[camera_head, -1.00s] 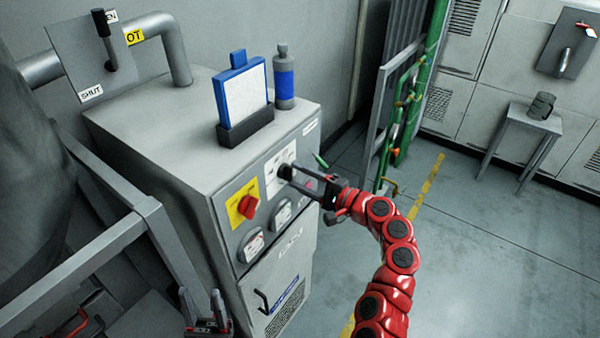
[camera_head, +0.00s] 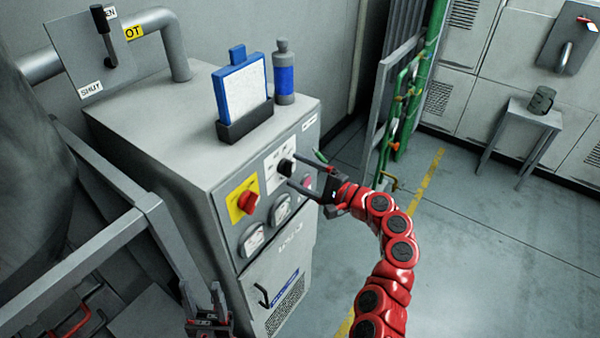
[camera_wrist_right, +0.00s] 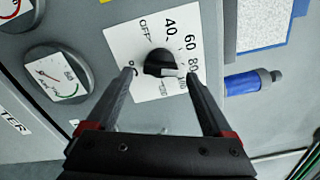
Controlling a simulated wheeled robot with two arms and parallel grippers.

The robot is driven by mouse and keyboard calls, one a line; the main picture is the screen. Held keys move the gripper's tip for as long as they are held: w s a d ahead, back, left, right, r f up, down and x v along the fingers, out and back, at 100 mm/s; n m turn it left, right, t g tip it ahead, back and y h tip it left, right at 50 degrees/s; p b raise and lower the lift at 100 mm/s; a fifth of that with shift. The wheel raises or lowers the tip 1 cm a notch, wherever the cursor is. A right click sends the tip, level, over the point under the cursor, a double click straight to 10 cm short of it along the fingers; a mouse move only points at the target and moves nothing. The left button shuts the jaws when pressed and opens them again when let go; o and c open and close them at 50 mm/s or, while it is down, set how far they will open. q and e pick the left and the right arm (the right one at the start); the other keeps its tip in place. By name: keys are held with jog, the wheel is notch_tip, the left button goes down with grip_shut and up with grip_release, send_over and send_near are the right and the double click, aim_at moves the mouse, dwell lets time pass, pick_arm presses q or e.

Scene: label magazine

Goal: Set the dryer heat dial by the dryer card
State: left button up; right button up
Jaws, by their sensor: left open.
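The heat dial is a black knob (camera_head: 287,167) on a white plate on the grey cabinet's front. In the right wrist view the knob (camera_wrist_right: 160,63) has a light pointer mark toward the lower right, close to the scale's high end past 80. My right gripper (camera_head: 294,169) is open; its fingertips (camera_wrist_right: 160,74) are spread on either side of the knob, apart from it. A blue-framed white card (camera_head: 241,92), probably the dryer card, stands in a black holder on the cabinet; its writing is unreadable. My left gripper (camera_head: 212,312) is open, low beside the cabinet.
A red knob on a yellow plate (camera_head: 245,202) and gauges (camera_head: 253,240) sit close to the dial. Green pipes (camera_head: 400,110) rise at the right; open floor lies beyond my right arm.

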jog(key=b+v, duration=0.5)
jog(key=v, duration=1.2)
jog(key=shift+s+d, duration=0.15)
